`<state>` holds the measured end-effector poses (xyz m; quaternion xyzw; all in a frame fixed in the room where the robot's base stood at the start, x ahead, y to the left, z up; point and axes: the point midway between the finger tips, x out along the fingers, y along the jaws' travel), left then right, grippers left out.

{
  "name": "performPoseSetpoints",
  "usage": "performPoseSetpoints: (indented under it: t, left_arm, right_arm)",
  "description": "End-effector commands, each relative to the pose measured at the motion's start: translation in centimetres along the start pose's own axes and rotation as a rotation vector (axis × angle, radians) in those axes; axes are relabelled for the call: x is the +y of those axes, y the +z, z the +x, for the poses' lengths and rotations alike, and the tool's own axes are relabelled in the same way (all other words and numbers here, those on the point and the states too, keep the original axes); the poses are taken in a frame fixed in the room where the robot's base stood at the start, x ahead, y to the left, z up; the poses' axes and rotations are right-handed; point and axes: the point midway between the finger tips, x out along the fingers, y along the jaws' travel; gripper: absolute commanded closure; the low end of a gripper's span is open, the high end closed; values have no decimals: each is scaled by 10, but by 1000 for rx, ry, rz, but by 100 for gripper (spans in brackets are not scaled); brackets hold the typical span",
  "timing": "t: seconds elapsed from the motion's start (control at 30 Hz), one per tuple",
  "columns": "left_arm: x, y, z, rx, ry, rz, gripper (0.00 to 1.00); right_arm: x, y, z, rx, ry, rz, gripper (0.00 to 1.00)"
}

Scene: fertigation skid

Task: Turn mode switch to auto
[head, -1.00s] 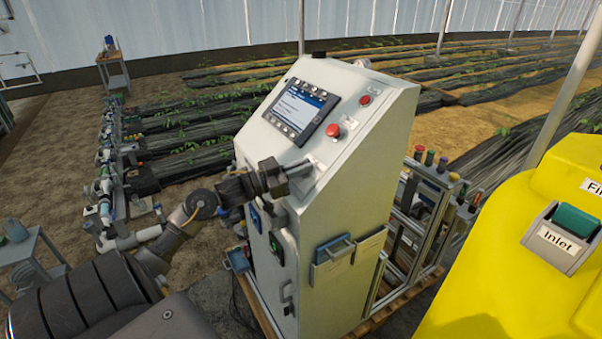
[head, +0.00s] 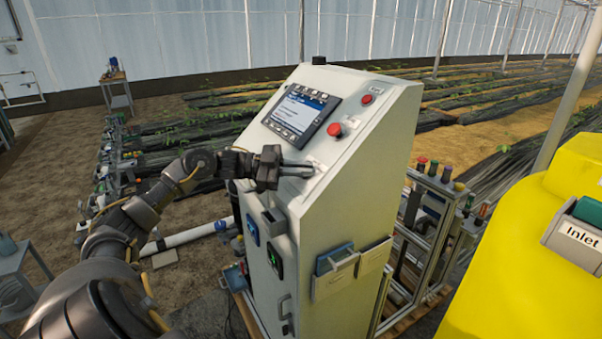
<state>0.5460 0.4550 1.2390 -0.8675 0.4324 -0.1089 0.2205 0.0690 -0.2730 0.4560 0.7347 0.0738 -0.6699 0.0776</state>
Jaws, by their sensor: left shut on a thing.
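The grey control cabinet (head: 350,180) stands in the middle of the head view. Its sloped face carries a display screen (head: 302,111), a red button (head: 334,130) and a smaller red button (head: 367,99). My left gripper (head: 312,170) reaches in from the left, with its fingertips at the lower part of the sloped face, below the screen. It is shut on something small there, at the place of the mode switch. The fingers hide most of it, so its setting cannot be read. My right gripper is not in view.
A yellow tank (head: 520,270) with an Inlet label fills the lower right. A pipe rack (head: 440,215) stands behind the cabinet at right. A grey side table (head: 20,270) is at far left.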

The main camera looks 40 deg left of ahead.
Motion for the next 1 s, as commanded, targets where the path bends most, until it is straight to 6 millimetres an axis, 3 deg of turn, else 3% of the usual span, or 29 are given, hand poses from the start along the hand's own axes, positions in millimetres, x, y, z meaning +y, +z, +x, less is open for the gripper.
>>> performPoseSetpoints:
  t: [0.43,0.5,0.63,1.0]
  left_arm:
    - [0,0,0,0,9,5,100]
    - [0,0,0,0,9,5,85]
    - [0,0,0,0,9,5,70]
    - [1,3,-7,-3,7,5,70]
  right_arm:
    - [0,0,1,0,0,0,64]
    - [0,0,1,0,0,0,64]
    - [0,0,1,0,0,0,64]
    - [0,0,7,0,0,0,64]
